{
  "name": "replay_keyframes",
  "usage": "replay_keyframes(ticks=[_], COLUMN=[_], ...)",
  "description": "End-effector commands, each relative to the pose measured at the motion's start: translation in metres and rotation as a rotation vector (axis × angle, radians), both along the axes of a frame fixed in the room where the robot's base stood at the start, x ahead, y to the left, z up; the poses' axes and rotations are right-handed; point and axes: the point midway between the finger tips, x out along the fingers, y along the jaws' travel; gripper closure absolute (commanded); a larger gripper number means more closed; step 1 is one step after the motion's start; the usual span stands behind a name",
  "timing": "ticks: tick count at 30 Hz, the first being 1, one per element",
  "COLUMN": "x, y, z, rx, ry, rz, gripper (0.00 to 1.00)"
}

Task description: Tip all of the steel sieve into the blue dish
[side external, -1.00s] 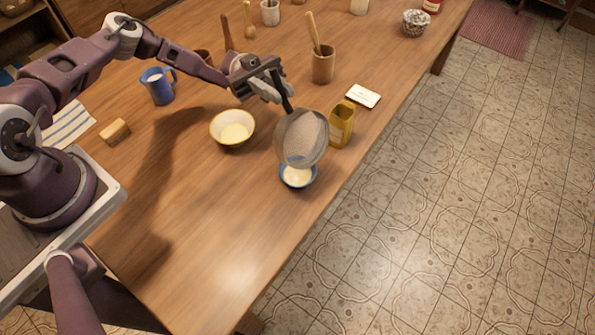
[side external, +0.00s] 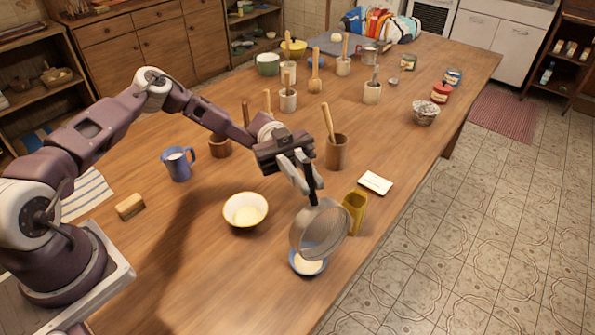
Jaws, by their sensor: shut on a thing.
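The steel sieve (side external: 321,233) hangs tilted on its side above the blue dish. My gripper (side external: 307,178) is shut on its dark handle. The mesh looks empty, though part of the inside is hidden by the rim. The blue dish (side external: 296,267) stands on the table under the sieve, with pale contents (side external: 309,263) in it. The sieve covers the dish's far side. I cannot tell whether the sieve touches the dish.
A cream bowl (side external: 246,211) with pale contents stands left of the dish. A yellow container (side external: 355,208) is close right of the sieve. A white card (side external: 375,183), a blue mug (side external: 178,164) and a wooden block (side external: 130,206) lie around. The table's front left is clear.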

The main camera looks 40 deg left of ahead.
Motion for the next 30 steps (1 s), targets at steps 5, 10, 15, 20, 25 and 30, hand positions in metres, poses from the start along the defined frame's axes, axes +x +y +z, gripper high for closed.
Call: replay_keyframes(ticks=[5,10,15,20,25,30], x=[-0.015,-0.029,-0.027,-0.021,-0.018,-0.017], y=[-0.039,-0.08,-0.11,-0.138,-0.158,-0.17], z=[-0.025,-0.048,-0.046,-0.023,0.002,0.013], rx=[0.163,0.464,0.753,0.975,1.103,1.19], ry=[-0.056,-0.165,-0.233,-0.255,-0.245,-0.231], rz=[-0.1,-0.117,-0.033,0.057,0.109,0.137], gripper=[1.0,1.0,1.0,1.0,1.0,1.0])
